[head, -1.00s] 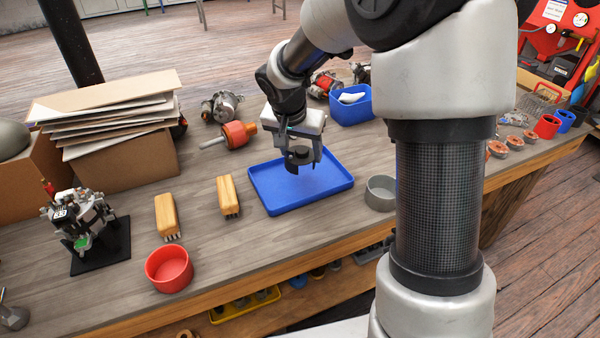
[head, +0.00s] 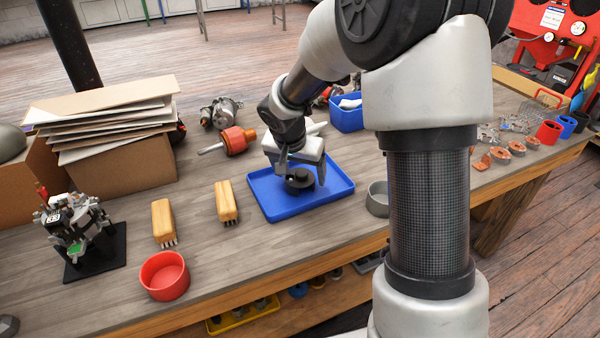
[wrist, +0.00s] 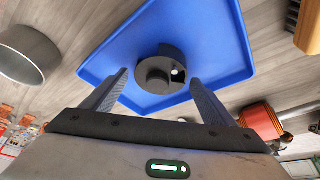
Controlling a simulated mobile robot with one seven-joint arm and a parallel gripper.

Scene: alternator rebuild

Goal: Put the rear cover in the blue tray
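The rear cover (head: 299,182) is a dark grey round part with a raised hub, sitting in the blue tray (head: 338,190) near its middle. In the wrist view the rear cover (wrist: 153,77) lies on the floor of the blue tray (wrist: 225,45), with a small bright spot at one side of its hub. My gripper (head: 300,172) is just over the tray, pointing down, its fingers on either side of the cover. In the wrist view my gripper (wrist: 160,77) is open, with a gap between each finger and the cover. The fingers partly hide the cover in the head view.
A grey bowl (head: 377,200) stands right of the tray. Two wooden brushes (head: 226,202) and a red bowl (head: 164,276) are to the left. An orange rotor (head: 235,141) and a blue bin (head: 347,115) lie behind. Cardboard sheets (head: 105,110) are at the back left.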

